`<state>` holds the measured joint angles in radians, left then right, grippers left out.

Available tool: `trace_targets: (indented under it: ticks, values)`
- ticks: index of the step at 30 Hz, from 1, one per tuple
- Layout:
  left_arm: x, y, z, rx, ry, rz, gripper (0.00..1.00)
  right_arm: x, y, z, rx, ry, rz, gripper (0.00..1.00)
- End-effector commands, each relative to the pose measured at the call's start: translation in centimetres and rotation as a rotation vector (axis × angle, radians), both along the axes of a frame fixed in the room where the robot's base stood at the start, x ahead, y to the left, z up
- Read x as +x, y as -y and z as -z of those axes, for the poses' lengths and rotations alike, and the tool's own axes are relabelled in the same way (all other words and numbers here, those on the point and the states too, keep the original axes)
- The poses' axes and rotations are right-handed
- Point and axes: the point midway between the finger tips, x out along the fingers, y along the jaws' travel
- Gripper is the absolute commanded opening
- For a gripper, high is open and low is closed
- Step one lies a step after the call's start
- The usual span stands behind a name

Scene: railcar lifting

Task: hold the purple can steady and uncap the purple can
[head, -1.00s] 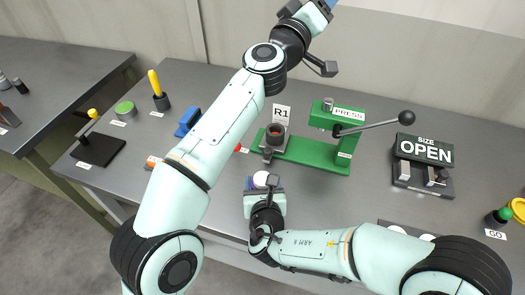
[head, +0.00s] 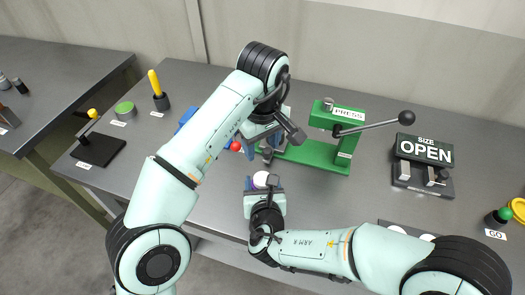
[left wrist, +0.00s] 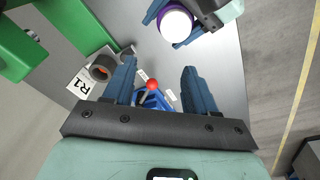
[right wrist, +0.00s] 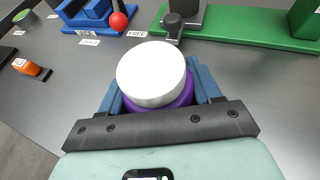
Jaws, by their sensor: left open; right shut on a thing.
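The purple can with its white cap (right wrist: 150,73) is between the blue fingers of my right gripper (right wrist: 155,95), which is shut on it. The can's purple side (right wrist: 184,98) shows just below the cap. The cap also shows from above in the head view (head: 261,179) and at the top of the left wrist view (left wrist: 175,23). My left gripper (left wrist: 160,75) is open and empty.
The green press (head: 318,152) with its long lever stands behind and right of the can. A blue fixture with a red ball (head: 235,146) is behind left. The OPEN size sign (head: 424,150) stands farther right. Table between can and sign is mostly clear.

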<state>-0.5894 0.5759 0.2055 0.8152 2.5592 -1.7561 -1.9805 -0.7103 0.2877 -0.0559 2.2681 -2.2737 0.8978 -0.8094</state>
Motion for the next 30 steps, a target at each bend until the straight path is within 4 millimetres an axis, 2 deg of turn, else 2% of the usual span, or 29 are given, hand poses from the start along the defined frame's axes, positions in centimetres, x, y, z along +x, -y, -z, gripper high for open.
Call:
trace_targets:
  ticks: [3, 6, 11, 21, 30]
  values:
    - [-1.8, 0.2, 0.1, -0.005, -0.089, 0.065, 0.56, 0.0, 0.0, -0.1, 0.000, 0.002, 0.000, 0.00]
    - [-2.5, 0.2, 0.3, -0.007, -0.119, 0.089, 0.56, 0.0, 0.0, -0.1, 0.000, 0.002, 0.000, 0.00]
    - [-2.6, 0.1, 1.7, -0.004, -0.124, 0.092, 0.56, 0.0, 0.0, -0.1, 0.000, 0.002, 0.000, 0.00]
    - [-2.5, 0.2, 6.6, -0.004, -0.122, 0.090, 0.56, 0.0, 0.0, -0.1, 0.000, 0.002, 0.000, 0.00]
    - [-2.5, 0.2, 8.1, -0.007, -0.120, 0.088, 0.56, 0.0, 0.0, -0.1, 0.000, 0.002, 0.000, 0.00]
